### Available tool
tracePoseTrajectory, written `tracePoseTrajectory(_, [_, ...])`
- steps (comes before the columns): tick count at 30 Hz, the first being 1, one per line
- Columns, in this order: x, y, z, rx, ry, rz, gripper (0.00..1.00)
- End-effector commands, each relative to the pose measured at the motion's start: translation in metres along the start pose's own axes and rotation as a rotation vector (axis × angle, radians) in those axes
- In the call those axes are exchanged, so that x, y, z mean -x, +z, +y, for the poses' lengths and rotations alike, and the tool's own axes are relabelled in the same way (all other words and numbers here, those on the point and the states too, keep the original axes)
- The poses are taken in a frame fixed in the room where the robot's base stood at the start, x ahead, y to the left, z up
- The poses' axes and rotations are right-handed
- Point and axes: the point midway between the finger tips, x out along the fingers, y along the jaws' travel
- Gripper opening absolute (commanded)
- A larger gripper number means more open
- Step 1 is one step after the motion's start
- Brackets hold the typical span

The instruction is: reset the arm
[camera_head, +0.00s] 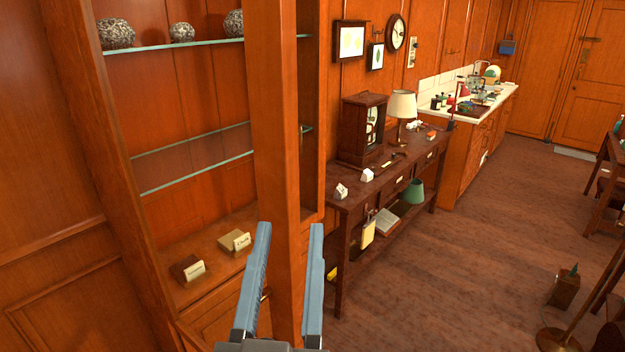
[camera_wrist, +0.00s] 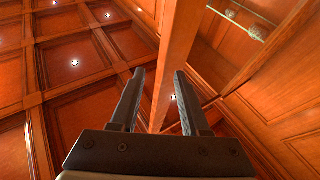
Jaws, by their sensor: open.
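My gripper (camera_head: 288,282) is raised in front of the wooden shelf unit in the head view, its two grey fingers apart with nothing between them. The upright post (camera_head: 277,120) of the shelf unit stands behind the fingers. In the wrist view my gripper (camera_wrist: 158,98) points up toward the coffered ceiling (camera_wrist: 75,65), and the same kind of wooden post (camera_wrist: 180,60) runs up behind the gap between the fingers. I cannot tell how far the fingers are from the post.
Glass shelves (camera_head: 195,157) and small labelled blocks (camera_head: 235,240) are on the left. A dark side table (camera_head: 350,196) with a lamp (camera_head: 402,105) and a clock cabinet (camera_head: 362,130) stands behind to the right. The wooden floor (camera_head: 470,270) is open at right centre.

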Motion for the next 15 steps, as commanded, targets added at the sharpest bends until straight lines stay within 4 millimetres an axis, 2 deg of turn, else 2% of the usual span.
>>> tracePoseTrajectory(1, [-0.013,-0.023,0.004,-0.004,0.000,0.052,0.46])
tracePoseTrajectory(6, [-0.041,-0.086,0.015,-0.024,-0.008,0.177,0.46])
tracePoseTrajectory(12, [-0.058,-0.165,0.025,-0.051,-0.030,0.325,0.46])
tracePoseTrajectory(15, [-0.060,-0.194,0.028,-0.061,-0.042,0.377,0.46])
